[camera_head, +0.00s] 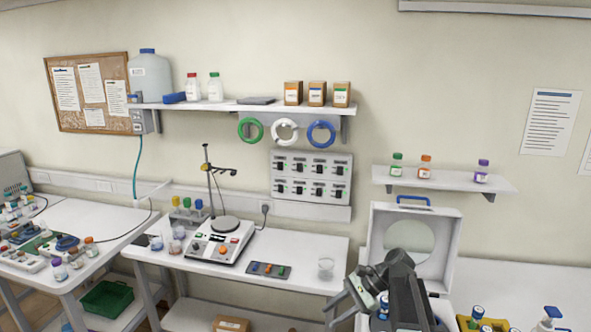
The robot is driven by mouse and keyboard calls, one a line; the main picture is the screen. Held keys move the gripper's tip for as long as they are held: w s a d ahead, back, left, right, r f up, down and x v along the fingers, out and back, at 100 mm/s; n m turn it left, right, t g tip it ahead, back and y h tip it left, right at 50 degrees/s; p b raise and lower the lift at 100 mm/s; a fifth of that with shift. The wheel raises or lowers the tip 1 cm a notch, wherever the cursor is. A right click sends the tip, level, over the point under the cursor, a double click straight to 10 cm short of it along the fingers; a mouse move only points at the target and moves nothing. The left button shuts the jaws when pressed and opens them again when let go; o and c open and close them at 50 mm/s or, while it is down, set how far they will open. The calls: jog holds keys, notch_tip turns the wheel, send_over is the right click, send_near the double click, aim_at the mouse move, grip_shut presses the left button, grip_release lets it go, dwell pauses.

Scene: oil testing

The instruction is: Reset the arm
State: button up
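My arm (405,290) rises from the bottom edge, right of centre, and bends over to the left. My gripper (345,311) hangs at its end, by the right end of the middle table (300,245). Its fingers look spread, with nothing seen between them. The lower fingertips are close to the bottom edge of the view.
An open white case (448,250) stands just behind my arm. Bottles (477,312) stand to the right. Shelves line the wall.

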jog(key=s+a+f+n+h+b, duration=0.35)
jog(key=s+f, duration=0.35)
jog(key=f, duration=0.5)
jog(key=s+d+f+n+t+h, duration=0.1)
jog(key=s+d+f+n+h, duration=0.1)
jog(key=d+n+h, duration=0.4)
jog(key=d+n, duration=0.2)
jog(key=d, duration=0.1)
jog(key=shift+s+d+n+b, duration=0.15)
jog(key=shift+s+n+b, duration=0.1)
jog(key=shift+n+b, duration=0.1)
jog(key=shift+f, duration=0.1)
